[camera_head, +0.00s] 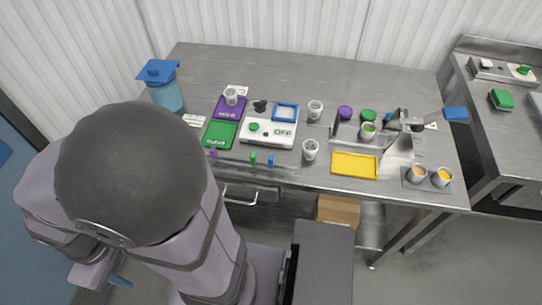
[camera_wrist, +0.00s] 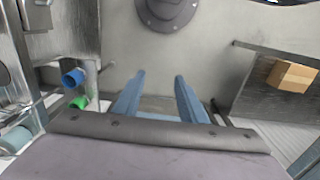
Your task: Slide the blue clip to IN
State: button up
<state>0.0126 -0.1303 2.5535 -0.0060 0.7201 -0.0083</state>
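The blue clip (camera_head: 271,160) stands near the front edge of the table, right beside a green clip (camera_head: 253,158). A purple clip (camera_head: 213,153) is farther left along the same edge. I cannot read any IN mark there. In the wrist view, a blue round end (camera_wrist: 73,78) and a green one (camera_wrist: 78,103) show at the left; they may be these clips. My gripper (camera_wrist: 160,75) has two blue fingers spread apart with nothing between them. It is away from the clip; in the head view only a bit of blue finger shows at the lower left, behind my arm.
A white switch box marked OFF (camera_head: 284,132), a green mat (camera_head: 219,134) and a purple mat (camera_head: 229,107) lie behind the clips. A grey cup (camera_head: 310,150) and a yellow tray (camera_head: 355,164) stand to the right. A drawer handle (camera_head: 240,200) is below the edge.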

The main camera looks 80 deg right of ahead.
jog(key=w+d+r+p, duration=0.1)
jog(key=w+d, duration=0.1)
jog(key=d, duration=0.8)
jog(key=g+p, duration=0.3)
jog(key=g, duration=0.1)
send_near(271, 157)
jog(key=x, duration=0.3)
jog(key=shift+w, duration=0.2)
jog(key=shift+s+f+g, duration=0.3)
jog(key=shift+f, duration=0.25)
jog(key=shift+p+x, duration=0.65)
jog(key=shift+x, duration=2.45)
